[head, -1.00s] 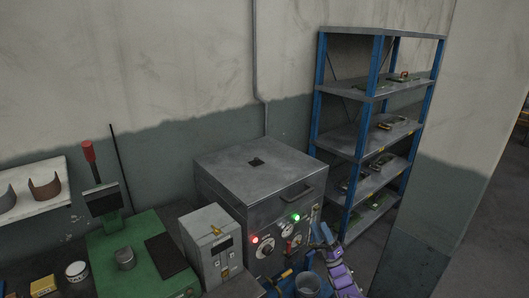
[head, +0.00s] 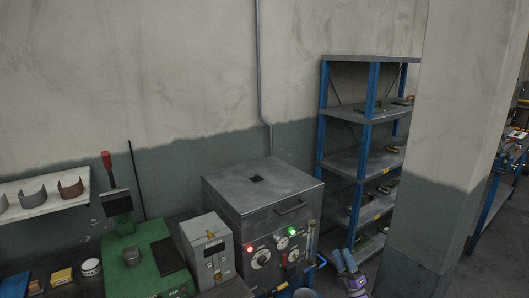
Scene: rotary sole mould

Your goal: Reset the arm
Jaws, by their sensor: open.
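My gripper (head: 346,262) shows at the bottom edge, right of centre, with its grey-blue fingers pointing up and a purple part of my arm (head: 357,288) below it. The gripper is open and I see nothing between its fingers. It is just right of the grey metal machine (head: 262,199), apparently apart from it, and in front of the shelf's lower part. Most of my arm is outside the picture.
The machine has a red and a green light. Left of it are a small grey box (head: 209,251) and a green lever press (head: 149,272). A blue-post shelf (head: 366,160) stands behind my gripper. A wall pillar (head: 437,190) rises at right, with open floor beyond.

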